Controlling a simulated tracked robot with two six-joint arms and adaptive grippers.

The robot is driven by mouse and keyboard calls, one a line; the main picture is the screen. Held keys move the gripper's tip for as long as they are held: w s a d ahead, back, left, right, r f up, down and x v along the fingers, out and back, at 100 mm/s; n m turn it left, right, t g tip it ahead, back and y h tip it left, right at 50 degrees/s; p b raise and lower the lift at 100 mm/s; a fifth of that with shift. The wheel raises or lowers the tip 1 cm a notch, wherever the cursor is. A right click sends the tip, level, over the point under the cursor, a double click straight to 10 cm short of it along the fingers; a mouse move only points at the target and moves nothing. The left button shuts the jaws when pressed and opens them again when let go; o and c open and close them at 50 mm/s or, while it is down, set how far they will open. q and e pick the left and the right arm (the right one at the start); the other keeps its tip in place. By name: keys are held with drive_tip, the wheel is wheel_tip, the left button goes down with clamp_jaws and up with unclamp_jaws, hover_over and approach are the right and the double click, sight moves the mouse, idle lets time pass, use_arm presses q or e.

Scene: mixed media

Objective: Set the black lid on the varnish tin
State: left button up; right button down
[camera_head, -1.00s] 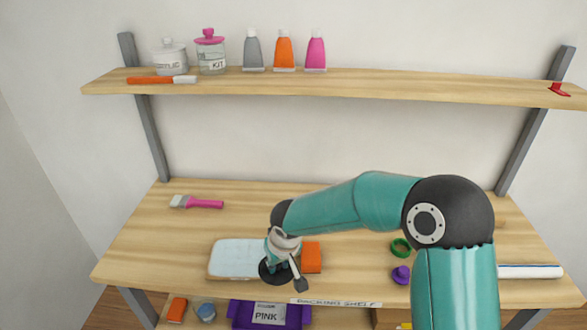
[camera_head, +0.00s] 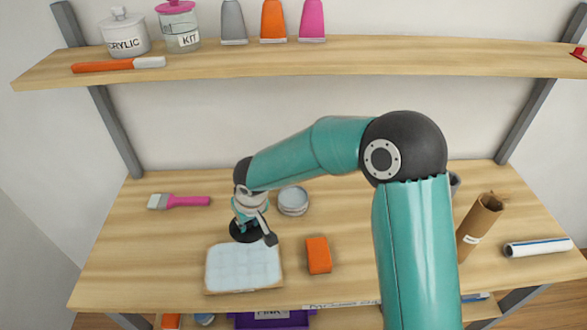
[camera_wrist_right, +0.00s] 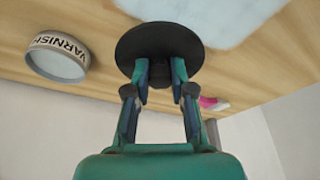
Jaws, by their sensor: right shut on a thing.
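The varnish tin (camera_head: 293,203), a short round grey-white tin, stands on the worktop behind my forearm. In the right wrist view the tin (camera_wrist_right: 57,62) shows its VARNISH label at the left. My right gripper (camera_head: 250,219) is shut on the black lid (camera_head: 241,234), a flat dark disc, left of and a little nearer than the tin, apart from it. In the right wrist view the lid (camera_wrist_right: 135,47) spreads beyond the fingertips (camera_wrist_right: 160,68); the part they grip is hard to make out. I cannot tell the lid's height above the worktop. My left gripper is not in view.
A white pad (camera_head: 243,270) lies just in front of the lid, with an orange block (camera_head: 318,256) to its right. A pink-handled brush (camera_head: 182,201) lies at the left. A cardboard tube (camera_head: 480,225) stands at the right. The upper shelf (camera_head: 330,57) overhangs behind.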

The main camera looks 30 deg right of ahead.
drive_tip(key=w+d+r, duration=0.2)
drive_tip(key=d, duration=0.7)
drive_tip(key=w+d+r, duration=0.2)
drive_tip(key=w+d, duration=0.1)
drive_tip(key=d, duration=0.5)
drive_tip(key=shift+s+f+b, duration=0.2)
drive_tip(key=shift+f+b, duration=1.95)
drive_tip(key=shift+f, duration=0.65)
drive_tip(key=shift+s, duration=0.1)
drive_tip(key=shift+f+b, duration=0.75)
drive_tip(key=shift+b, duration=0.05)
drive_tip(key=c, duration=0.9)
unclamp_jaws()
drive_tip(key=shift+r, duration=0.1)
drive_tip(key=shift+c, duration=0.4)
drive_tip(key=shift+c, duration=0.5)
